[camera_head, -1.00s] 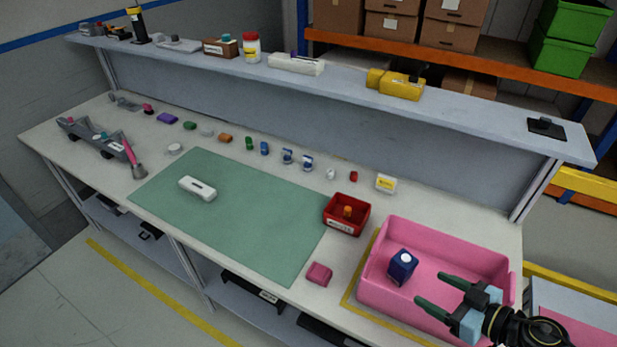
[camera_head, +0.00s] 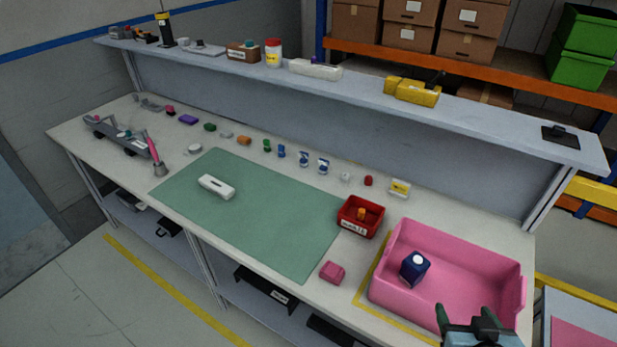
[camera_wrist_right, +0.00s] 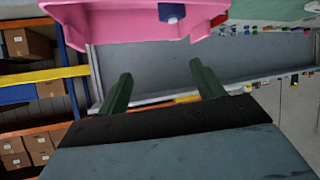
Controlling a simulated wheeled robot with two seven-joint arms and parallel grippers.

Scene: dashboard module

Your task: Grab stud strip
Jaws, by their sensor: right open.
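I cannot tell for sure which thing is the stud strip. A white elongated block with a dark slot (camera_head: 216,187) lies on the green mat (camera_head: 270,235). A row of small coloured pieces runs behind the mat, among them a green one (camera_head: 267,146) and an orange one (camera_head: 244,140). My right gripper (camera_head: 467,311) is at the bottom right edge, by the front of the pink bin (camera_head: 480,282). In the right wrist view its two fingers (camera_wrist_right: 160,72) are apart with nothing between them. My left gripper is out of view.
The pink bin holds a dark blue box (camera_head: 415,268). A red tray (camera_head: 360,217) with an orange piece and a pink block (camera_head: 332,272) sit left of it. A raised shelf (camera_head: 360,78) runs along the back. Most of the mat is clear.

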